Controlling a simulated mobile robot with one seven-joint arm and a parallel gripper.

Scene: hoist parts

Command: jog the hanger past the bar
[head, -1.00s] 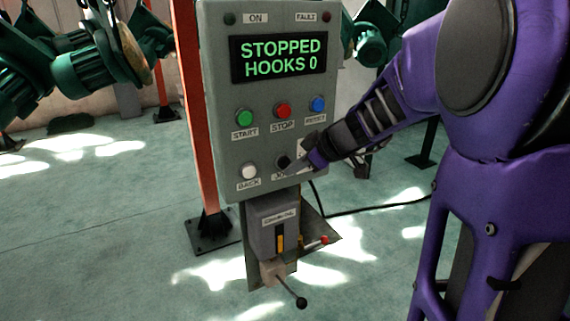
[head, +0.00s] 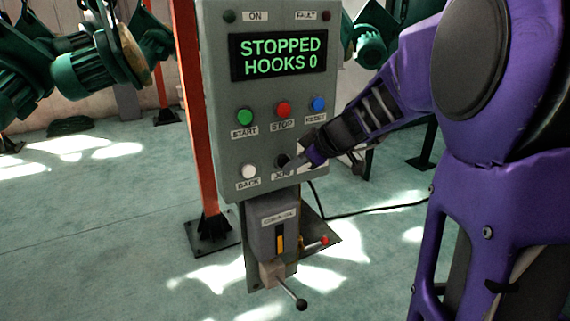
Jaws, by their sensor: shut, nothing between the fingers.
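A grey control box (head: 213,100) stands in the middle of the head view. Its screen (head: 279,56) reads "STOPPED HOOKS 0". The black button (head: 282,159) sits over a label that is partly covered and seems to read "JOG". My gripper (head: 293,164) is shut and empty, its tip at or just in front of that button. I cannot tell whether they touch. Green motor-like parts (head: 70,72) hang at the upper left, left of a red-orange upright bar (head: 192,110). Which of these is on the hanger is unclear; the hanger's top is out of frame.
The box also has green START (head: 244,117), red STOP (head: 283,111), blue RESET (head: 319,104) and white BACK (head: 249,171) buttons. Below it is a smaller grey unit (head: 268,215) with a black-knobbed lever (head: 300,304). A black cable crosses the open floor at right.

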